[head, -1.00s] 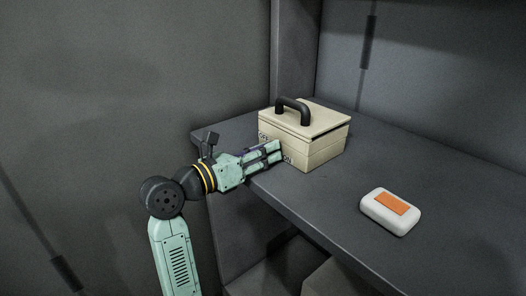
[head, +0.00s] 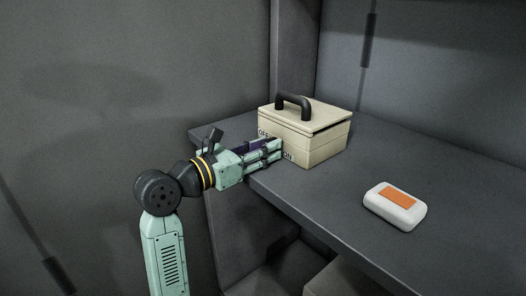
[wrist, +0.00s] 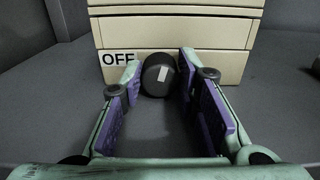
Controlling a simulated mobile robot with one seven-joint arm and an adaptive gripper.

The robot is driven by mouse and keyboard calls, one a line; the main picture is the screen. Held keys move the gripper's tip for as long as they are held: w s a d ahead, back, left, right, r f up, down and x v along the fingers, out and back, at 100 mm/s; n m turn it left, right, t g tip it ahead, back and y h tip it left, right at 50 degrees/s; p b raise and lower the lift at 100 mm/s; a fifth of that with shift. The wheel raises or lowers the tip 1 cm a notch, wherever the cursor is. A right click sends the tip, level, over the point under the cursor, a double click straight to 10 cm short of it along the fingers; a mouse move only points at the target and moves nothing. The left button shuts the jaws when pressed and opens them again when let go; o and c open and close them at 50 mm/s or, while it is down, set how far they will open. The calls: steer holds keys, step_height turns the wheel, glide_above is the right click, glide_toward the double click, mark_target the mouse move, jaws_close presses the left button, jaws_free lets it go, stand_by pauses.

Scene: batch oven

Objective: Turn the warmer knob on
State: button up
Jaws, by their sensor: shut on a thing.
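The warmer is a cream box (head: 318,146) with a black handle (head: 293,104) on its lid, standing on the dark shelf. It also fills the top of the wrist view (wrist: 200,38). Its black round knob (wrist: 158,74) is on the front face, with a light mark on it near the middle. My gripper (wrist: 160,80) is shut on the knob, one finger on each side. The fingers hide the knob in the head view.
A white rounded block with an orange top (head: 396,205) lies on the shelf (head: 330,200) to the right of the warmer. The shelf's front edge runs below my gripper. The shelf between warmer and block is clear.

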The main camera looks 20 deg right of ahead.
steer(key=o, duration=1.2)
steer(key=shift+c, duration=0.2)
steer(key=v, duration=1.2)
steer(key=shift+r, duration=0.15)
